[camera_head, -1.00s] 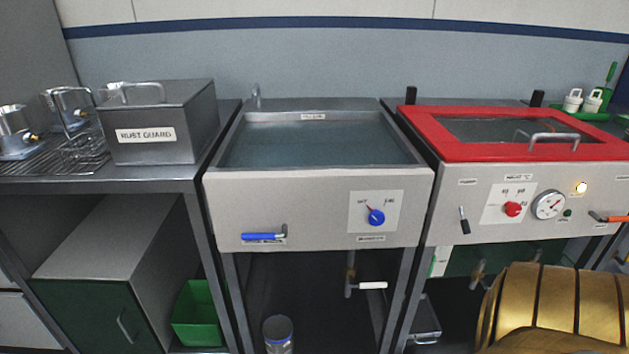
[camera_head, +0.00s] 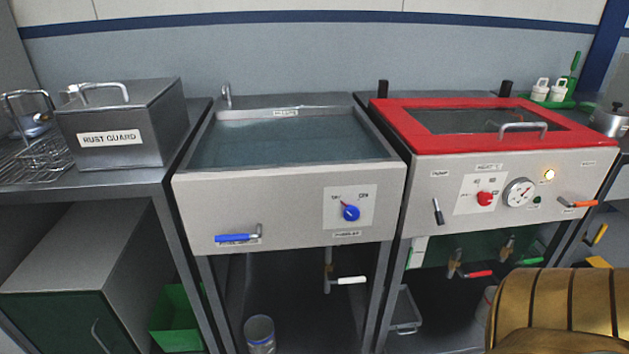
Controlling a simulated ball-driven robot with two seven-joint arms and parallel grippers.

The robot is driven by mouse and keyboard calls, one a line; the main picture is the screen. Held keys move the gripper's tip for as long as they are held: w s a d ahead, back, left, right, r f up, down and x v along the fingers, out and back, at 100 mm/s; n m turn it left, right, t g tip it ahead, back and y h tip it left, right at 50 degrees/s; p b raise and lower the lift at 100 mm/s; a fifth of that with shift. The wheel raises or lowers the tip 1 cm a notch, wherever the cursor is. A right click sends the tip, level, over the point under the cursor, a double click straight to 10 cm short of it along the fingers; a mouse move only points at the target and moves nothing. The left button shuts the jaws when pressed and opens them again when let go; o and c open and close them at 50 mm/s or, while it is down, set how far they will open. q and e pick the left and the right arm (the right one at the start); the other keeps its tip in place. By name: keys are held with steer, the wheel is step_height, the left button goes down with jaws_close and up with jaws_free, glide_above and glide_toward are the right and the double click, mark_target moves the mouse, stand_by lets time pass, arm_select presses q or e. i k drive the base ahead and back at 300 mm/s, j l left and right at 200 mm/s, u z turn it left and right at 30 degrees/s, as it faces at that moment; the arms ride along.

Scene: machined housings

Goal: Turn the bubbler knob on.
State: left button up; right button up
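The bubbler knob (camera_head: 351,213) is a round blue knob with a red pointer on a white plate (camera_head: 334,219). The plate is on the right part of the front panel of the grey rinse tank (camera_head: 200,212). The pointer is tilted up and left, toward the label at the plate's upper left; another label sits at the upper right. A small label below the plate is hard to read. The tank is open on top and holds still-looking bluish water (camera_head: 290,143). Neither of my grippers is in view.
A blue-handled lever (camera_head: 236,238) sits on the same panel at left. A white-handled valve (camera_head: 350,280) is below the tank. To the right stands a red-lidded heated tank (camera_head: 395,129) with a red knob (camera_head: 484,198). A rust guard box (camera_head: 150,120) is at left. A gold ribbed object (camera_head: 560,310) fills the lower right.

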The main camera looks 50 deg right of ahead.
mark_target(351, 214)
steer(key=z, duration=0.85)
